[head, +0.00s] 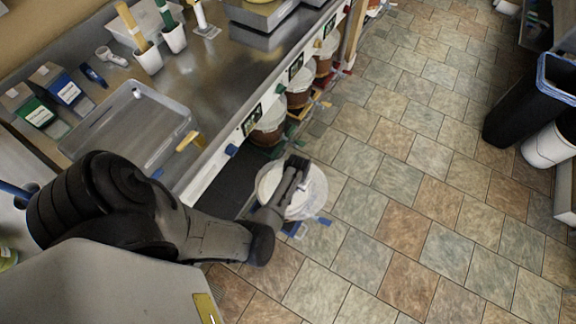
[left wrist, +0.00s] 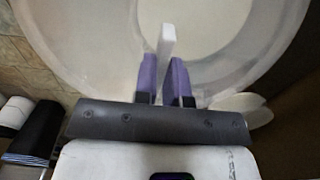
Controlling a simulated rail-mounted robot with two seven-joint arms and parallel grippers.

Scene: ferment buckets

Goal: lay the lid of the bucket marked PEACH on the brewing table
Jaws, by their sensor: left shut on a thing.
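My left gripper (head: 298,166) reaches down beside the table's front edge. In the left wrist view its two purple fingers (left wrist: 166,80) are shut on the upright white handle (left wrist: 166,45) of a round translucent lid (left wrist: 85,50). The lid also shows in the head view (head: 314,190), over the floor, partly hidden by the gripper. Whether it is clear of a bucket beneath cannot be told. No PEACH marking is readable. The steel brewing table (head: 235,80) is at the upper left. My right gripper is not in view.
Lidded brown buckets (head: 270,133) stand below the table's front edge. A clear tray (head: 130,125), cartons (head: 66,92) and white cups (head: 174,39) occupy the table's left and back. Bare steel lies right of the tray. A black bin (head: 525,105) stands at right on open tiled floor.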

